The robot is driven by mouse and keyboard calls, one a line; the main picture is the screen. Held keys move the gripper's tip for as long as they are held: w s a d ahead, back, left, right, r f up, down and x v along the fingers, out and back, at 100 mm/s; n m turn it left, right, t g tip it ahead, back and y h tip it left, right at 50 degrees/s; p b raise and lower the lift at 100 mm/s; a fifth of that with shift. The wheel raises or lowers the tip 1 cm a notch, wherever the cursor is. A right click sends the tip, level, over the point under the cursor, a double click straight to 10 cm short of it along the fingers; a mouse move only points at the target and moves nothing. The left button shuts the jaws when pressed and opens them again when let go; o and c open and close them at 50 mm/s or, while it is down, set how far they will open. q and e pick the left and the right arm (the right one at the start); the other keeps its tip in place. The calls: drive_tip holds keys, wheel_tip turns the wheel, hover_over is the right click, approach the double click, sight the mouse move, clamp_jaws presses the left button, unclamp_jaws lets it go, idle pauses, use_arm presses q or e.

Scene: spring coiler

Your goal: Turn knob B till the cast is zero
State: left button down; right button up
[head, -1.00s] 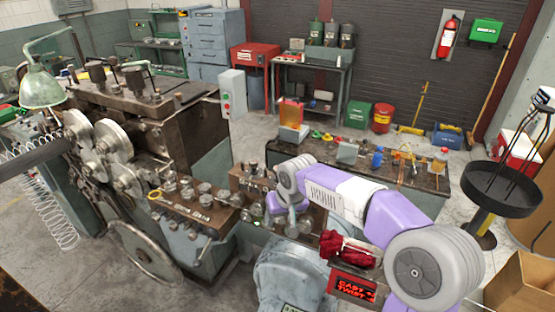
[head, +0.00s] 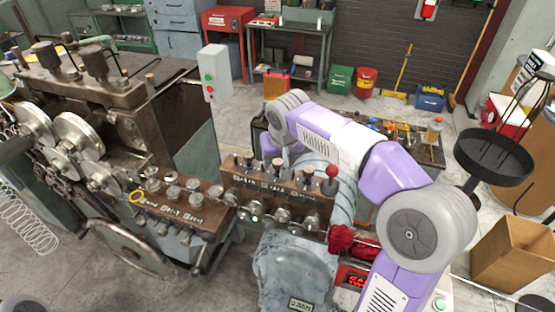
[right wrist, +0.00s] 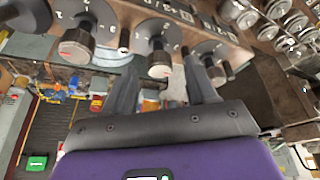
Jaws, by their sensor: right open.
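A brown panel (head: 235,180) with lettering carries a row of dark-capped knobs on top and silver ones along its front. Which knob is B I cannot read. My right gripper (head: 286,154) is over the panel's back edge, among the top knobs, largely hidden by my wrist. In the right wrist view its two fingers (right wrist: 163,80) are apart and empty. A dial knob (right wrist: 160,62) shows between and beyond them; contact cannot be told. Another knob (right wrist: 77,45) is to its left. The red display (head: 355,278) is partly covered by my arm, its reading unclear. My left gripper is out of view.
A red ball-topped lever (head: 331,173) stands at the panel's right end. A red cloth (head: 347,240) lies above the display. The coiler's other knob block (head: 180,200) is at left. A cluttered bench (head: 425,150) stands behind my arm.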

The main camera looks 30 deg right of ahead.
drive_tip(key=shift+w+f, duration=0.1)
drive_tip(key=shift+f, duration=0.35)
drive_tip(key=shift+c, duration=0.2)
drive_tip(key=c, duration=1)
drive_tip(key=shift+n, duration=0.3)
